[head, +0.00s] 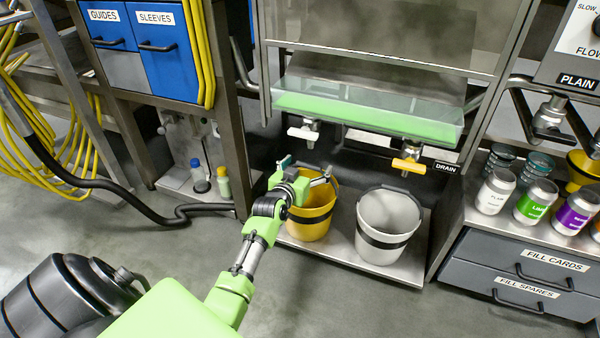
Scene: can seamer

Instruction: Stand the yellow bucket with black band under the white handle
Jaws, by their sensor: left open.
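The yellow bucket (318,228) with a black band stands upright on a low shelf, roughly below the white handle (302,134). I cannot tell whether it is exactly under that handle's tap. My left gripper (307,171) is open at the bucket's top, its fingers spread over the rim region. The gripper and arm hide part of the bucket's left side and rim. I cannot tell whether the fingers touch it. My right gripper is not in view.
A white bucket (383,252) with a black band stands just right of the yellow one, below a yellow handle (408,165). A clear tray (360,108) with green liquid hangs above. Cans stand right.

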